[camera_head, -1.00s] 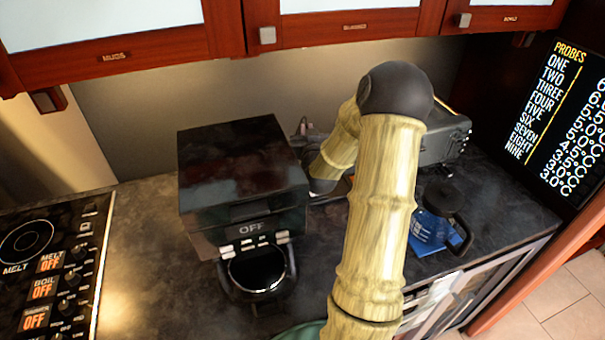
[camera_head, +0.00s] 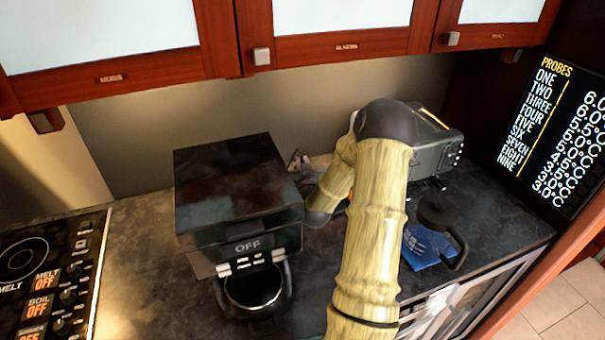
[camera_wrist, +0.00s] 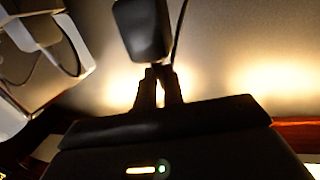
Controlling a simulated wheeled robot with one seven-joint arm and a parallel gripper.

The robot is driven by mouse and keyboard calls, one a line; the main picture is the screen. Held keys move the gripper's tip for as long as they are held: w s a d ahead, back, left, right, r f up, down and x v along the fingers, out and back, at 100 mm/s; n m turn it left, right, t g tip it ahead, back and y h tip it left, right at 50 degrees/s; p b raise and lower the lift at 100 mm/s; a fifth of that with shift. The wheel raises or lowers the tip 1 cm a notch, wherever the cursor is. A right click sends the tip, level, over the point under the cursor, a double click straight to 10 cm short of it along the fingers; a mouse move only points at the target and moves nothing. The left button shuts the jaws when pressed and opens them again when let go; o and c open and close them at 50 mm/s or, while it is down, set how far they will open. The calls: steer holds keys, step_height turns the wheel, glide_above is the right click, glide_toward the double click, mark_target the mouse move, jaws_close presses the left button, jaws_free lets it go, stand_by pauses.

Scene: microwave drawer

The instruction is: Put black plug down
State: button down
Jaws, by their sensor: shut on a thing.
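The black plug (camera_wrist: 142,30) is at the top of the wrist view, a dark block with a thin cable rising on its right. My gripper (camera_wrist: 158,75) has its two narrow fingers close together at the plug's lower end, shut on it. A pale wall is behind the plug, and I see no surface touching it. In the head view my forearm bends down behind the black coffee machine's right side. The gripper end is small there and partly hidden, and I cannot make out the plug.
The black coffee machine (camera_head: 240,195) reads OFF and stands left of my wrist. A grey appliance (camera_head: 435,145) is behind my elbow. A dark jug (camera_head: 437,215) and a blue packet (camera_head: 425,248) lie to the right. Wall cabinets (camera_head: 345,45) hang above. The counter left of the machine is clear.

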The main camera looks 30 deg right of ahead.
steer(key=shift+f, duration=1.9)
steer(key=shift+f, duration=0.15)
steer(key=c, duration=1.5)
jaws_free()
steer(key=shift+p, duration=0.45)
